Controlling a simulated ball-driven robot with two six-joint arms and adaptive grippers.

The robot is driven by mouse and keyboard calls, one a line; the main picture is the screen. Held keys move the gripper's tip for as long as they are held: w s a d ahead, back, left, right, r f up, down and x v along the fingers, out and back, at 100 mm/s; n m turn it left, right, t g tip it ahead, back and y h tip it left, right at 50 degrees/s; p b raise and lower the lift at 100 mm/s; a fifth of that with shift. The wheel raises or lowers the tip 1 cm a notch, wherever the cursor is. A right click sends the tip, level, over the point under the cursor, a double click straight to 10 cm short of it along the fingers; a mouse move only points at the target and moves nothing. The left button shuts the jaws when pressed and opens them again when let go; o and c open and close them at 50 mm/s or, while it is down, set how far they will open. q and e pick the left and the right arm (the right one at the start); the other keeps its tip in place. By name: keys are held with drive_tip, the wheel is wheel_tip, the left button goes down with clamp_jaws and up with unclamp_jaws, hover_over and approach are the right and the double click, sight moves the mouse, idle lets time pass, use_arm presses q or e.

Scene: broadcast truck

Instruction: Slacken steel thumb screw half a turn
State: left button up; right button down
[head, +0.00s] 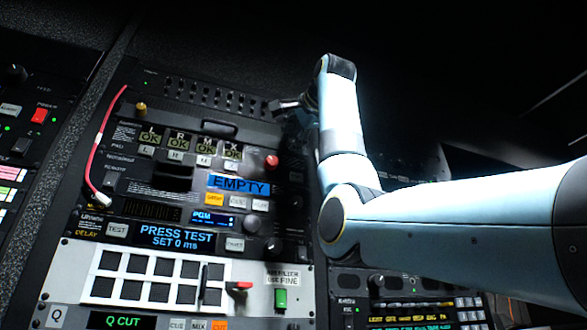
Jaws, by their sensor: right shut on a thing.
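My right gripper (288,106) is at the upper right edge of the rack panel, small and dark in the picture. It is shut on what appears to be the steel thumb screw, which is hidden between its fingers. A brass-coloured knob (141,107) stands on the same panel at its upper left, clear of the gripper. My left gripper is not in view.
A red cable (102,134) hangs at the rack's left side. A red knob (272,162) sits below my gripper, near a blue EMPTY display (239,185). Below are a PRESS TEST display (176,237) and a white button panel (70,270).

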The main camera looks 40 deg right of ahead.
drive_tip(key=n, duration=0.6)
drive_tip(key=shift+f+b, duration=0.1)
drive_tip(key=shift+b, duration=0.3)
drive_tip(key=n, duration=0.6)
drive_tip(key=shift+f+h+b, duration=0.1)
drive_tip(key=shift+h+b, duration=0.2)
drive_tip(key=shift+b, duration=0.1)
drive_tip(key=n, duration=0.6)
drive_tip(key=shift+w+f+n+b, duration=0.1)
drive_tip(key=shift+n+b, duration=0.2)
drive_tip(key=shift+b, duration=0.1)
drive_tip(key=n, duration=0.6)
drive_tip(key=shift+n+b, duration=0.35)
drive_tip(key=shift+n, duration=0.05)
drive_tip(key=c, duration=1.2)
unclamp_jaws()
drive_tip(key=shift+r, duration=0.2)
